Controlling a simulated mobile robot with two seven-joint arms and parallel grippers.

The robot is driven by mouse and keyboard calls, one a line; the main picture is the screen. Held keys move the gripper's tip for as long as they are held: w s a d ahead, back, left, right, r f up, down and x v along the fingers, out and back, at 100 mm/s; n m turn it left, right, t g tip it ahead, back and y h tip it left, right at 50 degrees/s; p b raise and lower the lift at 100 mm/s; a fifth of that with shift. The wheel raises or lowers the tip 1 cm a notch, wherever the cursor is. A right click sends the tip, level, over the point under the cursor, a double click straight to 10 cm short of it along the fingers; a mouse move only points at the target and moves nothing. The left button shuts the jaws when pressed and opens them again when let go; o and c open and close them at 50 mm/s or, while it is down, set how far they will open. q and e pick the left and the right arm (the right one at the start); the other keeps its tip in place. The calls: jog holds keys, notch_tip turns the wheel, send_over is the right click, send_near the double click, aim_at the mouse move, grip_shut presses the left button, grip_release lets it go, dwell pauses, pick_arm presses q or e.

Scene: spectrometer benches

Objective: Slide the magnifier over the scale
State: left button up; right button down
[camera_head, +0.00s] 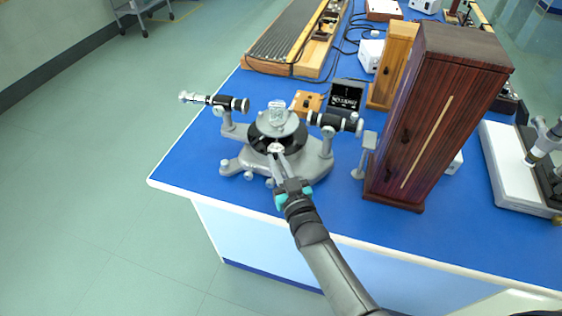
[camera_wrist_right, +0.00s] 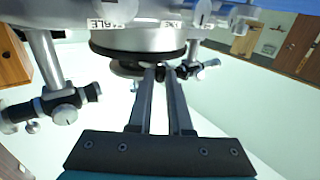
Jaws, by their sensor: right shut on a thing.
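The spectrometer (camera_head: 262,125) stands near the blue bench's left front corner, with a dark round plate (camera_head: 294,138) that seems to carry the scale; no marks are readable. My right gripper (camera_head: 276,155) reaches in from the front and is shut on a small pale piece, seemingly the magnifier (camera_head: 275,148), at the plate's front edge. In the right wrist view, the fingers (camera_wrist_right: 161,75) close just below the dark rim (camera_wrist_right: 130,52); the held piece is mostly hidden there. My left gripper is not in view.
Telescope tubes stick out left (camera_head: 225,102) and right (camera_head: 335,122) of the plate. A clear block (camera_head: 277,112) stands on top. A tall dark wooden cabinet (camera_head: 432,120) stands to the right. A small wooden block (camera_head: 307,101) and black box (camera_head: 347,94) sit behind.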

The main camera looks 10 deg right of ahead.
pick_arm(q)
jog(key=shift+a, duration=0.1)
pick_arm(e)
jog(key=shift+a+r, duration=0.15)
jog(key=shift+a, duration=0.65)
jog(key=c, duration=1.3)
grip_release()
jog(key=shift+w, duration=0.1)
jog(key=o, duration=0.5)
jog(key=shift+a, duration=0.2)
jog(key=shift+c, duration=0.2)
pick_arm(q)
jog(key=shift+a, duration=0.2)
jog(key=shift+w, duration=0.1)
pick_arm(e)
jog(key=shift+d, duration=0.1)
pick_arm(q)
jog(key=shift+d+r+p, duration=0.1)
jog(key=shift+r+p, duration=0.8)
jog(key=shift+p, duration=0.05)
pick_arm(e)
jog(key=s+d, duration=0.2)
jog(key=s, duration=1.3)
jog(key=shift+d, duration=0.15)
